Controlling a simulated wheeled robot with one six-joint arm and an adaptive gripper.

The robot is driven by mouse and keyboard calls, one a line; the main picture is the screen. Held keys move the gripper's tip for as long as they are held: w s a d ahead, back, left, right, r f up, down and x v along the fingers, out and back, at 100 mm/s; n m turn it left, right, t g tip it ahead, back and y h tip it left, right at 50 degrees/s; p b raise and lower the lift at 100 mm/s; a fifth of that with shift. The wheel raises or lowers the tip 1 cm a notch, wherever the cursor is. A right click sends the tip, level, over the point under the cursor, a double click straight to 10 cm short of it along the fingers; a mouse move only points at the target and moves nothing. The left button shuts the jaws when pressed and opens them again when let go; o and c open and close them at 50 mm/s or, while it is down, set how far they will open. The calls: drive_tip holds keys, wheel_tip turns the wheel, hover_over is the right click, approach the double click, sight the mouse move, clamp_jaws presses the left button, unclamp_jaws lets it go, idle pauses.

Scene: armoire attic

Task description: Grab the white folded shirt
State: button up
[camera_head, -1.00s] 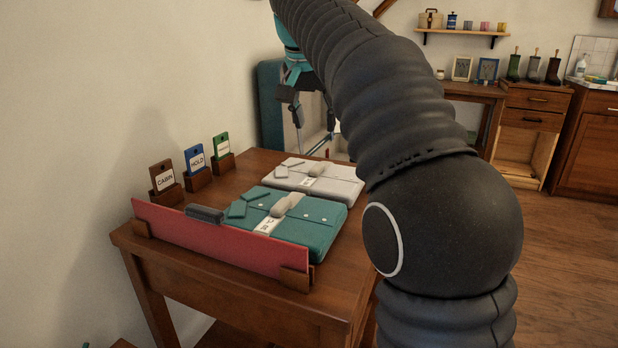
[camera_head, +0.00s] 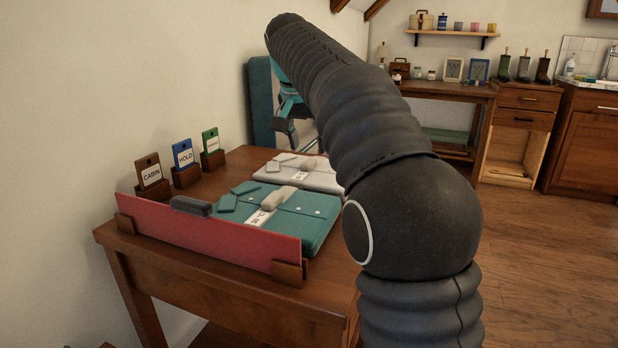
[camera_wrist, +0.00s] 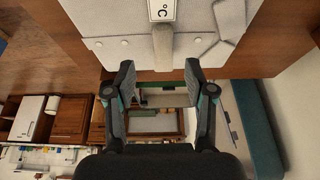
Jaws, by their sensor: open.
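The white folded shirt (camera_head: 322,178) lies flat on the brown table, behind a teal folded one (camera_head: 312,212). It has a grey raised tab and a white label, and my arm hides its right end. In the wrist view the shirt (camera_wrist: 105,22) fills the top, with the tab pointing toward the gap between my fingertips. My gripper (camera_wrist: 160,80) is open and empty at the shirt's edge, its fingers on either side of the tab's line. I cannot tell whether they touch it. In the head view my gripper is partly hidden behind my arm, beyond the shirt.
A red panel (camera_head: 205,232) with a dark grip stands along the table's near edge. Cards marked CABIN (camera_head: 150,172) and HOLD (camera_head: 184,155) and a green card (camera_head: 210,142) stand at the left by the wall. A teal upright panel (camera_head: 261,105) is behind the table.

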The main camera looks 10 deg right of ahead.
sight(309, 161)
drive_tip(key=x, duration=0.1)
drive_tip(key=b+x, duration=0.1)
drive_tip(key=x, duration=0.2)
drive_tip(key=shift+s+a, duration=0.15)
drive_tip(key=shift+a, duration=0.2)
drive_tip(key=shift+w+d+f, duration=0.15)
drive_tip(key=shift+w+f, duration=0.05)
drive_tip(key=shift+f, duration=0.25)
clamp_jaws()
